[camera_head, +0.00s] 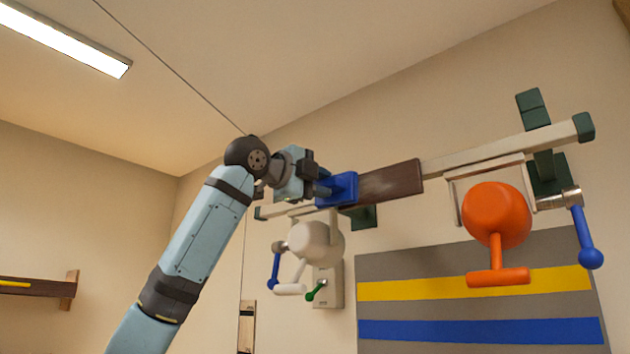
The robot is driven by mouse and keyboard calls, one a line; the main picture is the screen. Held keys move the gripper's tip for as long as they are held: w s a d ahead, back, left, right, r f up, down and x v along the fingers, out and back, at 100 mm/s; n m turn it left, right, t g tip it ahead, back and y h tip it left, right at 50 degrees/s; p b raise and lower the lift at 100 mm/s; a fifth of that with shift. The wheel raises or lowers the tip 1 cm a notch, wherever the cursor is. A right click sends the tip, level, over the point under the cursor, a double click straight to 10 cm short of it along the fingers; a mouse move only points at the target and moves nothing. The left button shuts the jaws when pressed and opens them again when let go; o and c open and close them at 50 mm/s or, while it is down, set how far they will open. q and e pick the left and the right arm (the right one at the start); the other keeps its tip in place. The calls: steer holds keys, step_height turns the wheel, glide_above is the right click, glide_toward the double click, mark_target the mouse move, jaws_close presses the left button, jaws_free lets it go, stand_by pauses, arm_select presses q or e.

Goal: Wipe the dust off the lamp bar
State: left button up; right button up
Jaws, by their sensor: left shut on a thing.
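The lamp bar (475,155) is a long pale beam high on the wall, with dark green end caps and brackets. A dark brown panel (392,183) with a paler, dusty-looking smear lies over its middle. My left gripper (322,190) is raised at the bar's left part and shut on a blue block (341,188). The block is at the panel's left end; I cannot tell whether it touches the panel. Part of the bar behind them is hidden. A white lamp (316,240) and an orange lamp (496,215) hang below the bar. My right gripper is not in view.
Blue-knobbed levers (589,250) hang beside the lamps. A small box (333,285) with a green lever is on the wall. A grey panel with yellow and blue stripes (480,331) is below. A brown shelf (40,287) is at the left. The air above the bar is free.

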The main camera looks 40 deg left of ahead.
arm_select(q)
steer(key=shift+x, duration=0.85)
stand_by(0.6)
steer(key=shift+d, duration=6.2)
steer(key=shift+a, duration=6.45)
steer(key=shift+d, duration=0.15)
steer(key=shift+s, duration=0.65)
steer(key=shift+d+b+v, duration=0.25)
steer(key=shift+b+v, duration=0.05)
steer(key=shift+v, duration=0.8)
steer(key=shift+d+b+v, duration=0.25)
steer(key=shift+v, duration=0.8)
steer(key=shift+s+a, duration=0.25)
steer(key=shift+s, duration=0.05)
